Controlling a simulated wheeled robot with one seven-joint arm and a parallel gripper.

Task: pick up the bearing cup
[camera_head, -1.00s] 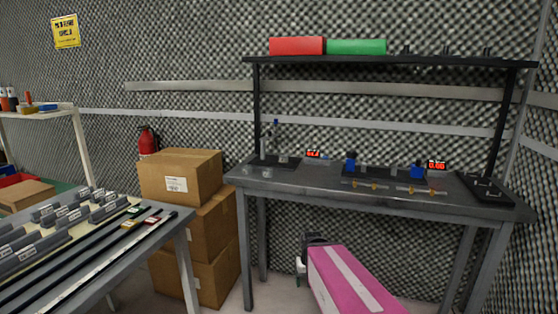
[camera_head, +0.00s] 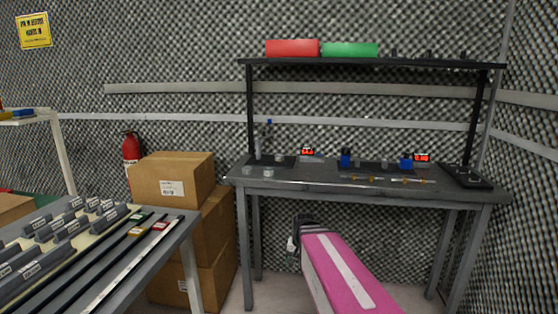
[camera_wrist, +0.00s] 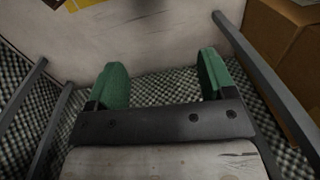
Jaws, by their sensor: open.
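Small grey cup-like parts stand on the dark workbench (camera_head: 330,187). Two of them, a left one (camera_head: 247,170) and a right one (camera_head: 268,172), are at its left front; others stand farther back and along the bench. They are too small to tell which is the bearing cup. In the wrist view my gripper (camera_wrist: 163,80) has its two green fingers wide apart, with nothing between them. It is away from the bench-top parts, and no cup shows in the wrist view.
A labelled table (camera_head: 150,260) with grey holders stands at left front. Cardboard boxes (camera_head: 172,180) are stacked between it and the bench. An overhead shelf (camera_head: 400,63) holds a red roll (camera_head: 292,48) and a green roll (camera_head: 349,49). Blue parts (camera_head: 346,158) stand on the bench.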

